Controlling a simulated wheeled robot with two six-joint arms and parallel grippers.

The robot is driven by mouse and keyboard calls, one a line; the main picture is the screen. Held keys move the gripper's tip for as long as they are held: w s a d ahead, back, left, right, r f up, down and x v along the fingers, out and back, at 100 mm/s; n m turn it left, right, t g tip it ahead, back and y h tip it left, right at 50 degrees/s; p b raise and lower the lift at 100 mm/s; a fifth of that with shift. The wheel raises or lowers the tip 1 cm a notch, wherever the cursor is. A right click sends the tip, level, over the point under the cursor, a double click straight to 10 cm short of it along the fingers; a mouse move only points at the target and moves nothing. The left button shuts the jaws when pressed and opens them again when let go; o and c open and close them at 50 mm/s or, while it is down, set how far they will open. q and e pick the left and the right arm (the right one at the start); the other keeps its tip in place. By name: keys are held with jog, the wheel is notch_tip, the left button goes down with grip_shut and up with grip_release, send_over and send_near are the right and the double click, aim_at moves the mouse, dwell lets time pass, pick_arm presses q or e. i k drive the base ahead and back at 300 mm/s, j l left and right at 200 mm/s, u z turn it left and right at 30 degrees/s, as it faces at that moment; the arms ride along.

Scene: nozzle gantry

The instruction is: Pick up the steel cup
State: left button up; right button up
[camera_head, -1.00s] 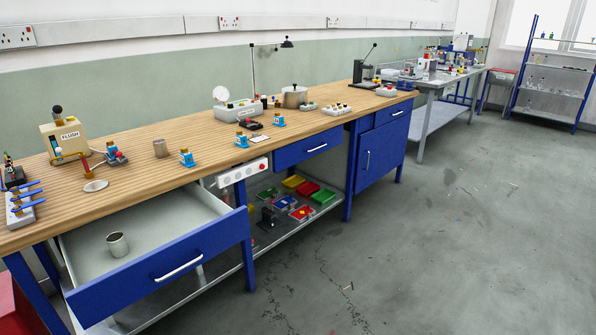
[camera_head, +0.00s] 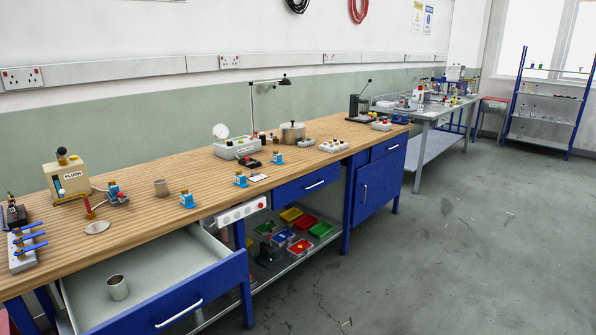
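A steel-coloured cup (camera_head: 118,287) stands upright inside the open drawer (camera_head: 152,272) at the lower left. Neither of my grippers shows in the head view.
The open blue-fronted drawer juts out from the bench. A flush unit (camera_head: 68,180), small blue fixtures (camera_head: 187,199) and a pot (camera_head: 292,132) stand on the bench. Coloured bins (camera_head: 302,246) sit on the lower shelf. The grey floor (camera_head: 440,250) at the right is clear.

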aim_at(118, 288)
jog(key=u, duration=1.25)
jog(key=i+l, duration=0.1)
jog(key=i, duration=0.2)
jog(key=i+l+z, duration=0.1)
jog(key=i, duration=0.2)
